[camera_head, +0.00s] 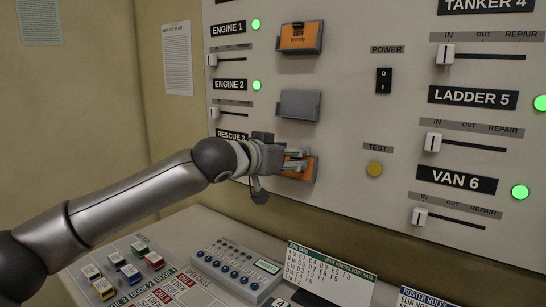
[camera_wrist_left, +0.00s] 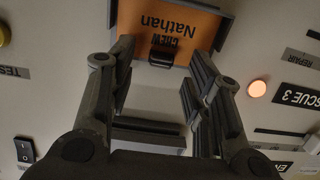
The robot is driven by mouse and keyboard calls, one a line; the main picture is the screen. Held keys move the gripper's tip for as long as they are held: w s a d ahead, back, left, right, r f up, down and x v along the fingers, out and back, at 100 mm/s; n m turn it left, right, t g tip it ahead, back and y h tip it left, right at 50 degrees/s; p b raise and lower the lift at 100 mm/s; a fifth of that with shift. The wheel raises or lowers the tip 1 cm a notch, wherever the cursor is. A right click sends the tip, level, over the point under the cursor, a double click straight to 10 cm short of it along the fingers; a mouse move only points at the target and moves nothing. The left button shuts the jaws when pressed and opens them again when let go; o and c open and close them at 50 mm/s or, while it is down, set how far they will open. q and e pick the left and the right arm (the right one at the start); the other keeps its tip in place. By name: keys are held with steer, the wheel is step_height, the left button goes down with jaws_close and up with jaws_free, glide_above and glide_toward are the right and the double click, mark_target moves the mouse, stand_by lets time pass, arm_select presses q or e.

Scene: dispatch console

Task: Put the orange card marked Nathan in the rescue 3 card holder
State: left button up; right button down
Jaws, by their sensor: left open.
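The orange card marked Nathan (camera_wrist_left: 170,25) sits in the grey rescue 3 card holder (camera_head: 314,170) on the wall panel. The card (camera_head: 298,174) is partly covered by my gripper in the head view. In the left wrist view it appears upside down, with a black clip at its "CREW" edge. My left gripper (camera_head: 300,160) is right at the holder; in the left wrist view its two fingers (camera_wrist_left: 160,78) are spread apart, with the card's clip edge showing between and beyond them. I cannot tell whether a finger touches the card. My right gripper is not in view.
The engine 2 holder (camera_head: 299,105) is empty; the engine 1 holder (camera_head: 300,38) has an orange card. A yellow test button (camera_head: 375,168) and power switch (camera_head: 384,80) are to the right.

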arm_select(q)
steer(key=v, duration=1.1)
steer(key=shift+s, duration=0.1)
